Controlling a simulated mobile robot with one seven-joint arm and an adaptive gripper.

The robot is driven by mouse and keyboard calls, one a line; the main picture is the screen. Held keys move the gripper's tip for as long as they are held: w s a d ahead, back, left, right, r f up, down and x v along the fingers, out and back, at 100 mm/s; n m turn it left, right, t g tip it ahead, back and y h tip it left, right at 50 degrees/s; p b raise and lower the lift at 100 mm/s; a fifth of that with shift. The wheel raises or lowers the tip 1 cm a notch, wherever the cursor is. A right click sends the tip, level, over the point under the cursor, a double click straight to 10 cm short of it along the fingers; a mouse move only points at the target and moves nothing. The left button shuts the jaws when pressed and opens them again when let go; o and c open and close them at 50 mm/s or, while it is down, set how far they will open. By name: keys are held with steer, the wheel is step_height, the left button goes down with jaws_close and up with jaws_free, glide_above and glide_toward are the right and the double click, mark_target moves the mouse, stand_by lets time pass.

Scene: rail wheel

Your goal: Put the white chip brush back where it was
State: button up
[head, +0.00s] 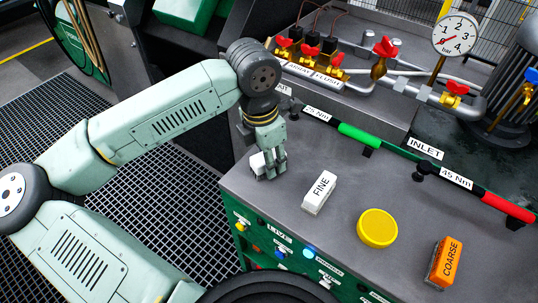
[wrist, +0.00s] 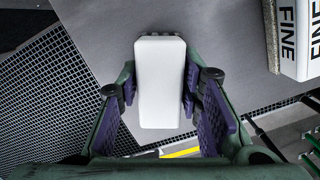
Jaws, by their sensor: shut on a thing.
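My gripper (head: 269,163) is at the near left corner of the grey bench top, pointing down. It is shut on a plain white block (head: 257,161), which I take to be the white chip brush; no label shows on it. In the wrist view the white block (wrist: 160,82) lies lengthwise between the two purple finger pads of my gripper (wrist: 160,100). Its underside is hidden, so I cannot tell whether it touches the bench. A second white block marked FINE (head: 320,192) stands on the bench to the right; it also shows in the wrist view (wrist: 301,38).
The grey bench top (head: 285,205) has a yellow round lid (head: 377,228) and an orange COARSE block (head: 445,262) further right. Green (head: 358,135) and red (head: 508,207) torque wrenches lie along the back. Valves and a gauge (head: 455,35) stand behind. Floor grating (head: 165,195) is left.

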steer(key=shift+f, duration=0.2)
steer(key=o, duration=1)
steer(key=shift+r, duration=0.1)
steer(key=shift+r, duration=0.1)
